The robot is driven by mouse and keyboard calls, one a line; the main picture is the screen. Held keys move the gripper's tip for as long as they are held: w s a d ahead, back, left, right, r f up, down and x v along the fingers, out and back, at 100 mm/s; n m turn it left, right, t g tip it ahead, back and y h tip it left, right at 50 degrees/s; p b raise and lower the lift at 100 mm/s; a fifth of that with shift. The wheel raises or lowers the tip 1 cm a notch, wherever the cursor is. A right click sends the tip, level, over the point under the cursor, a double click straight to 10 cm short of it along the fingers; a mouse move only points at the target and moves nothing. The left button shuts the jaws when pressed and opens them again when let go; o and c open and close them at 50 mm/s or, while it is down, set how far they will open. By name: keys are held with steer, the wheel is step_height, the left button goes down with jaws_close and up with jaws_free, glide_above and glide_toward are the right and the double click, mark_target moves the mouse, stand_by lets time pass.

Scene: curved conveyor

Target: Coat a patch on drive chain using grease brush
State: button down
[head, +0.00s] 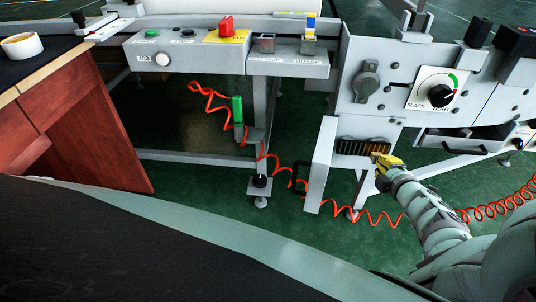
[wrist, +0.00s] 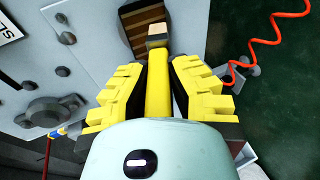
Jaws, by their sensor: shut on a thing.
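My gripper (head: 383,163) is at the open bay under the conveyor's side panel in the head view. In the wrist view my gripper (wrist: 158,88) has its yellow fingers shut on the yellow handle of the grease brush (wrist: 157,97). The brush's tan tip, with a dark band behind it, points away from me. The drive chain (head: 362,147) shows as brown and dark bars inside the bay, and also beyond the brush tip in the wrist view (wrist: 143,31). The tip overlaps the chain's lower edge there; I cannot tell whether they touch.
An open grey cover (head: 320,165) with a black handle stands left of the bay. An orange coiled hose (head: 330,205) crosses below it. The slack/tight dial (head: 440,95) and an open drawer (head: 475,138) are to the right. A wooden bench (head: 75,130) stands at the left.

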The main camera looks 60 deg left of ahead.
mark_target(373, 163)
steer(key=shift+s+a+r+p, duration=0.3)
steer(key=shift+s+a+p, duration=0.1)
steer(key=shift+s+a, duration=0.25)
steer(key=shift+s+a+r+p, duration=0.25)
steer(key=shift+s+a+p, duration=0.1)
steer(key=shift+s+a, duration=0.2)
steer(key=s+a+r+p, duration=0.1)
steer(key=s+a, duration=0.4)
steer(key=s, duration=0.1)
steer(key=w+d, duration=0.9)
steer(key=w, duration=0.2)
steer(key=shift+d, duration=0.25)
stand_by(2.7)
steer(key=shift+s, duration=0.1)
